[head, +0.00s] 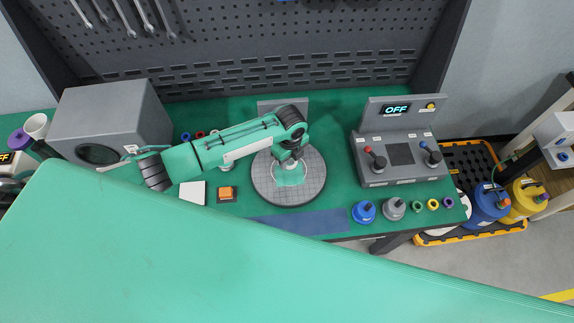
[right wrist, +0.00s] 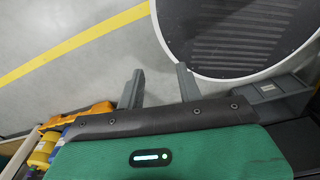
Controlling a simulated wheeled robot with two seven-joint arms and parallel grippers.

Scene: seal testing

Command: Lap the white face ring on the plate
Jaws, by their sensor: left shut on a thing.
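The round grey lapping plate (head: 314,186), marked with a grid, lies on the green bench. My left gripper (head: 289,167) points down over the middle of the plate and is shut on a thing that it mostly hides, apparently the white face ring. A pale round outline (head: 290,184) shows on the plate just under the fingers; I cannot tell whether it is the ring's edge or a wet patch. My right gripper (right wrist: 160,88) is open and empty over the floor, away from the bench.
A grey control box (head: 400,160) with an "OFF" display stands right of the plate. Blue and grey knobbed pieces (head: 364,212) and small coloured rings (head: 433,204) lie at the front right. A white square (head: 193,192) and an orange-topped block (head: 227,193) lie left. A large green surface hides the foreground.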

